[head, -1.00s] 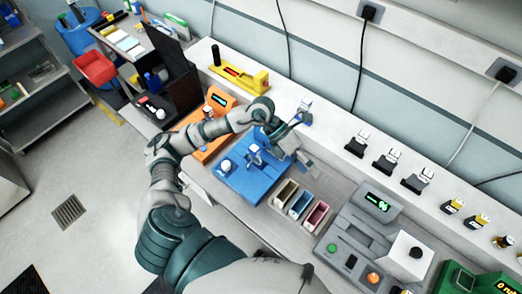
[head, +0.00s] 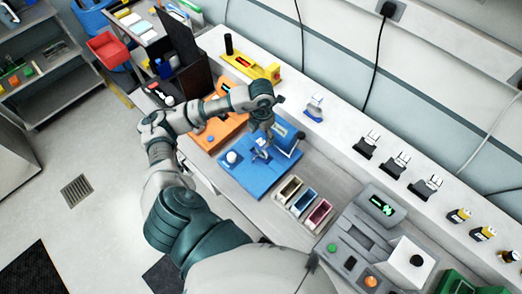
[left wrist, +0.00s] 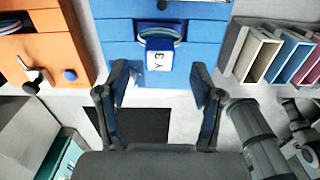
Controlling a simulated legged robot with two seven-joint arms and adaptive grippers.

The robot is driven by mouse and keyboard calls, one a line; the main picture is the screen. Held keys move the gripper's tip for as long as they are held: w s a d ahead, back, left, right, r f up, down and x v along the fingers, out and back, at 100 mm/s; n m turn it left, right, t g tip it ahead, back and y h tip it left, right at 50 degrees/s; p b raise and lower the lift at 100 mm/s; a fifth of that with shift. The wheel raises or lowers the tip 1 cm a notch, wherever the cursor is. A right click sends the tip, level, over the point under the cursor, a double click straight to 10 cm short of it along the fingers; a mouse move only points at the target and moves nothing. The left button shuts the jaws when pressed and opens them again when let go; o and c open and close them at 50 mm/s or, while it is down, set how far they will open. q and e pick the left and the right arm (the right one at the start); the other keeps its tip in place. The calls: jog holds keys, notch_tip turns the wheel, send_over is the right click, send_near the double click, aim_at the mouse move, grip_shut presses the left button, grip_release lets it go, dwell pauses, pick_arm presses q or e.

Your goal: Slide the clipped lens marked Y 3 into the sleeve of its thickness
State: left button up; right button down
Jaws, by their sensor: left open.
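The piece marked Y 3 (left wrist: 158,62), with a white label and blue body, shows at the near edge of the blue unit (left wrist: 115,50) in the left wrist view. Its lens cannot be made out. My left gripper (left wrist: 159,76) is open and empty, one finger to each side of the label and short of it. In the head view my left gripper (head: 266,146) is low over the blue unit (head: 257,181). Three open sleeves stand to its right: beige (head: 289,188), blue (head: 303,201) and pink (head: 319,213). My right gripper is out of view.
An orange unit (head: 210,133) stands left of the blue one. A grey console (head: 364,226) with a green display stands right of the sleeves. A small blue and white piece (head: 315,106) and several black clips (head: 396,164) stand on the back ledge.

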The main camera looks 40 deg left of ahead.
aim_at(261, 141)
pick_arm(q)
jog(key=shift+a+f, duration=0.1)
jog(key=shift+f, duration=0.55)
notch_tip(261, 141, down, 5)
jog(key=shift+s+r+p, duration=0.1)
jog(key=shift+s+p, duration=0.05)
jog(key=shift+p, duration=0.65)
grip_shut()
